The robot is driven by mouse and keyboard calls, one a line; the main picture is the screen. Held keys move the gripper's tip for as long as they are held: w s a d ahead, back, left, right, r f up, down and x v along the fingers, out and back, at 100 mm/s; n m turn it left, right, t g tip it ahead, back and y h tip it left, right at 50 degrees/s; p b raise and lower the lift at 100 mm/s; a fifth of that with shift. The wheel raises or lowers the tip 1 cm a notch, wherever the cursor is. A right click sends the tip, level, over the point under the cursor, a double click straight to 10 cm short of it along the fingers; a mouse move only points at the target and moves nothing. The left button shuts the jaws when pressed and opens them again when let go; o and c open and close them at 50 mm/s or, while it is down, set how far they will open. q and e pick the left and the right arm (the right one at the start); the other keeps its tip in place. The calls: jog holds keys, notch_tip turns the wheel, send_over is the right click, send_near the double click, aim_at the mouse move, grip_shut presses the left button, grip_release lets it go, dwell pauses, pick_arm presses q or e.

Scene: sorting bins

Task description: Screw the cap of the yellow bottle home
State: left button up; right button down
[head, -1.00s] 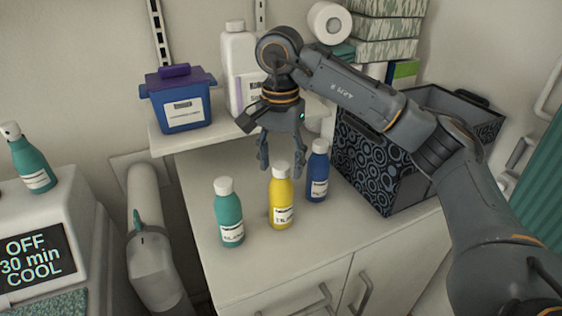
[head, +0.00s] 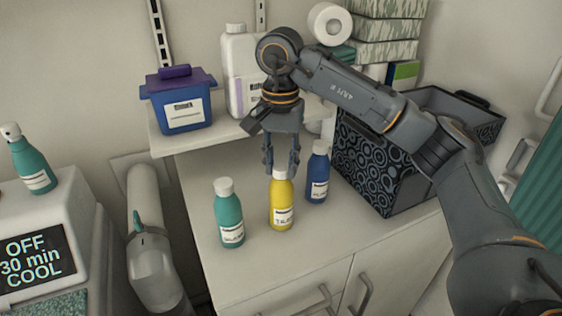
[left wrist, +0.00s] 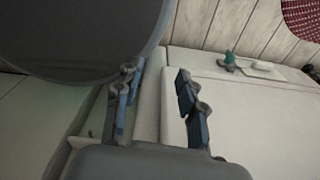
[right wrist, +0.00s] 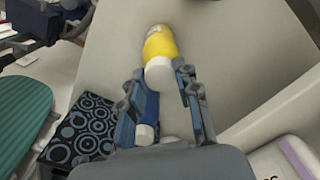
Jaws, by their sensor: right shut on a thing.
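The yellow bottle (head: 283,210) stands upright on the white counter between a teal bottle (head: 229,218) and a blue bottle (head: 317,178). Its white cap (head: 279,173) sits on its neck and also shows in the right wrist view (right wrist: 159,73). My right gripper (head: 280,167) comes down from above and is shut on the cap, one finger on each side. In the right wrist view the yellow body (right wrist: 161,43) lies beyond the fingertips. My left gripper (left wrist: 157,85) is open and empty, seen only in the left wrist view, away from the bottles.
A shelf behind holds a blue bin (head: 180,102) and a white jug (head: 240,65). A dark patterned crate (head: 375,170) stands at the right. The counter front is clear. Another teal bottle (head: 32,165) stands on the machine at the left.

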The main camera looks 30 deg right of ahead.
jog(key=shift+f, duration=0.15)
jog(key=shift+s, duration=0.1)
jog(key=m, duration=0.4)
jog(key=shift+f+m, duration=0.1)
jog(key=shift+m, duration=0.2)
jog(key=c, duration=0.9)
grip_release()
jog(key=shift+r, duration=0.25)
notch_tip(320, 180, up, 12)
jog(key=shift+f, duration=0.2)
jog(key=shift+f, duration=0.1)
